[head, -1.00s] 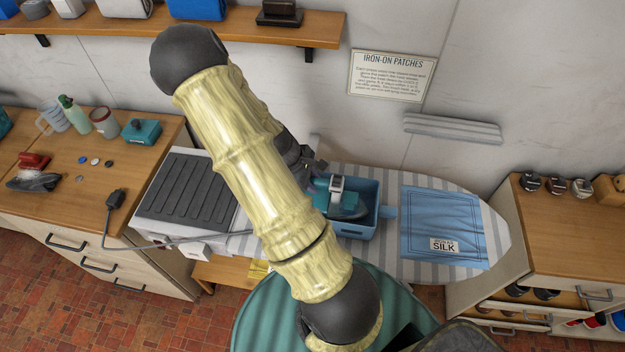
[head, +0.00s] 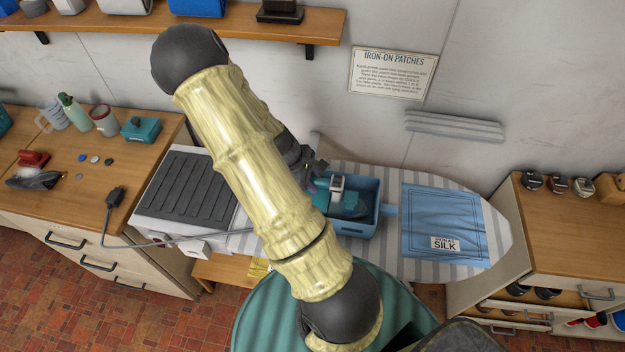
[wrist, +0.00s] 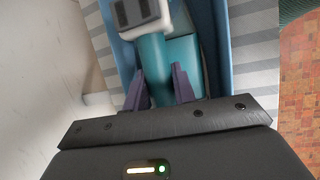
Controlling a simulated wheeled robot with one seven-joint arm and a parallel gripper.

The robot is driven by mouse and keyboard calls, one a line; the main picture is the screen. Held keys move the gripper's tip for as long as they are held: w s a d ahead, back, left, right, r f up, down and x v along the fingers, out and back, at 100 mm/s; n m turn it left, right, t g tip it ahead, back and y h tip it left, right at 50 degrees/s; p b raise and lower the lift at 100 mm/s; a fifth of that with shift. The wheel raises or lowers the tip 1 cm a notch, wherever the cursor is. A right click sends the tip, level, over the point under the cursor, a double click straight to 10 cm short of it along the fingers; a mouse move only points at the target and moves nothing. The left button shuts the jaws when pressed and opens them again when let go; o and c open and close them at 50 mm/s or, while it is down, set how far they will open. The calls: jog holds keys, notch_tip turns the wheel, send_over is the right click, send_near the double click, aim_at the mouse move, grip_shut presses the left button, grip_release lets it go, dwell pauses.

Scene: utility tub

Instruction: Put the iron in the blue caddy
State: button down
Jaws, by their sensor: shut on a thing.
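The iron (head: 346,203) is teal with a grey part on top and sits inside the blue caddy (head: 357,230) on the striped ironing board. In the wrist view my gripper (wrist: 160,85) has its two purple fingers on either side of the iron's teal handle (wrist: 155,60), shut on it. The caddy's blue wall (wrist: 122,50) runs close beside the iron there. In the head view my gripper (head: 316,186) is mostly hidden behind my arm at the caddy's left end. Whether the iron's base touches the caddy floor is hidden.
A blue cloth marked SILK (head: 440,222) lies right of the caddy on the ironing board (head: 490,225). A grey ribbed rest (head: 188,190) is at the left. A wall shelf (head: 110,22) is above.

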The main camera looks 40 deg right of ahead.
jog(key=shift+f, duration=0.1)
jog(key=c, duration=1.1)
grip_release()
jog(key=shift+o, duration=0.2)
jog(key=b+v, duration=0.2)
jog(key=v, duration=1.5)
jog(key=shift+a, duration=0.2)
jog(key=s+a+m+t+y, duration=0.2)
jog(key=s+a+m, duration=0.1)
jog(key=a, duration=0.4)
jog(key=s+a+m+t+y, duration=0.2)
jog(key=s+a+m, duration=0.1)
jog(key=a, duration=0.4)
jog(key=shift+m+t, duration=0.4)
jog(key=shift+m, duration=0.3)
